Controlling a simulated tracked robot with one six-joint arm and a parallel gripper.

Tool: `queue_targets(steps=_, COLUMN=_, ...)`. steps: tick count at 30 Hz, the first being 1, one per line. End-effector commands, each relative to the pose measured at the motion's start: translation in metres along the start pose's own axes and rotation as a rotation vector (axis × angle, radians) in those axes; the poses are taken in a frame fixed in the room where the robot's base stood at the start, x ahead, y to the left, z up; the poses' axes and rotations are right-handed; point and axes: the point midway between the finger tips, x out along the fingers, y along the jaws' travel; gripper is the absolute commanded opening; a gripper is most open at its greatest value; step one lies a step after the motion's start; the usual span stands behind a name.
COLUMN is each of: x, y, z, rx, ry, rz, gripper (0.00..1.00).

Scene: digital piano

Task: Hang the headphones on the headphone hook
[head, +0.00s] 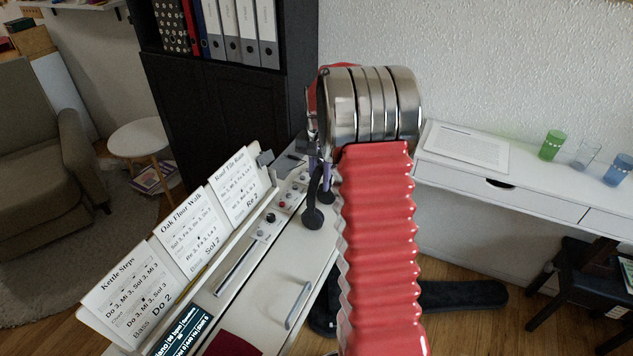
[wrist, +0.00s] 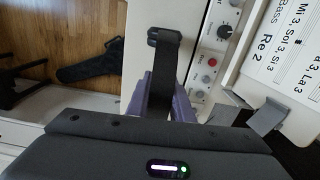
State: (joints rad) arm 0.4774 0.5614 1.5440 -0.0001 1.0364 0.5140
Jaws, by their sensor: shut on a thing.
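The black headphones (head: 312,216) hang from my gripper (head: 323,182) above the far end of the piano, in the head view. In the wrist view the dark headphone band (wrist: 161,75) runs between the purple fingers of my gripper (wrist: 168,105), which is shut on it. My arm hides part of the headphones. A grey bracket (head: 265,158) at the far end of the music rest may be the headphone hook; it also shows in the wrist view (wrist: 267,119), right of my gripper and apart from the headphones.
The white piano (head: 318,243) carries knobs and several song sheets (head: 185,234) along its left side. A black shelf (head: 225,110) with binders stands behind. A white desk (head: 520,182) with several cups is at right. A dark case (head: 465,294) lies on the floor.

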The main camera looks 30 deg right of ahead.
Motion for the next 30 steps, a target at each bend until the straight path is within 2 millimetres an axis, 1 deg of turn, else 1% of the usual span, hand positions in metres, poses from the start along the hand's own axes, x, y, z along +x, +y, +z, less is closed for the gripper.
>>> queue_targets(steps=7, x=-0.0003, y=0.0000, z=-0.0003, rx=0.000, ry=0.001, rz=-0.001, gripper=0.00)
queue_targets(steps=12, x=0.0032, y=0.0001, z=-0.0002, rx=0.000, ry=0.001, rz=0.000, gripper=0.00)
queue_targets(steps=13, x=0.0038, y=0.0002, z=-0.0001, rx=0.000, ry=0.000, rz=0.000, gripper=0.21)
queue_targets(steps=18, x=0.0034, y=0.0001, z=-0.0001, rx=0.000, ry=0.000, rz=0.000, gripper=0.33)
queue_targets(steps=21, x=0.0033, y=0.0001, z=-0.0001, rx=0.000, ry=0.000, rz=0.000, gripper=0.39)
queue_targets(steps=30, x=0.0017, y=-0.0001, z=-0.0002, rx=0.000, ry=0.001, rz=-0.001, gripper=0.39)
